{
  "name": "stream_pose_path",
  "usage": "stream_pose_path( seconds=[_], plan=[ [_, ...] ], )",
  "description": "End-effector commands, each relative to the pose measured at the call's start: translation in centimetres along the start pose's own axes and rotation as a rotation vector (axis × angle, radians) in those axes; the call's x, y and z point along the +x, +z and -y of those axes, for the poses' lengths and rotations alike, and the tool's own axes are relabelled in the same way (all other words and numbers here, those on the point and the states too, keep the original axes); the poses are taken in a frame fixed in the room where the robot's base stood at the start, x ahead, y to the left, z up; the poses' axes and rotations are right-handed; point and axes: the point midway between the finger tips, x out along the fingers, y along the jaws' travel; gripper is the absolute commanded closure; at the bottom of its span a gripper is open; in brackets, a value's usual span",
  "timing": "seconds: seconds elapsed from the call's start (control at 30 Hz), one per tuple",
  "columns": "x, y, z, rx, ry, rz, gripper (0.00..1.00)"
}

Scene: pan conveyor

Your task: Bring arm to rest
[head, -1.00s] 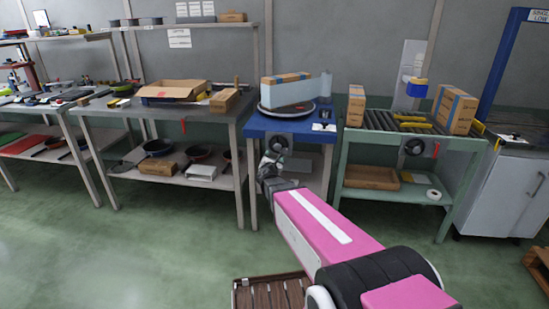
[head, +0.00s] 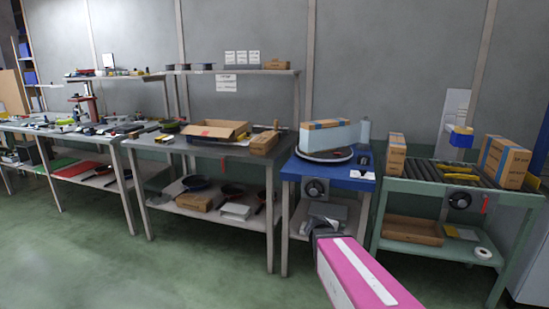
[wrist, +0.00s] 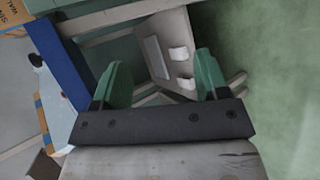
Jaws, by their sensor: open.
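My gripper shows in the wrist view (wrist: 160,85) with its two green fingers spread apart and nothing between them. Beyond the fingers are a lower shelf and the green floor. The arm's far end appears clear of the table, over the floor side.
A wrapped box (head: 328,136) stands on a round turntable on the blue table. To the right is a roller conveyor (head: 432,173) with cartons. To the left, a workbench (head: 215,148) holds an open carton (head: 215,131). Green floor (head: 100,265) in front is clear.

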Motion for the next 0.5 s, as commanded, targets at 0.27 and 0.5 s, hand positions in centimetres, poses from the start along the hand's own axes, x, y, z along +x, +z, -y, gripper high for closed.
stream_pose_path(
  seconds=[0.27,0.5],
  plan=[
    [-2.4,3.6,6.8,0.381,-0.407,0.094,0.32],
    [-6.3,4.5,11.5,0.646,-0.759,0.177,0.32]
  ],
)
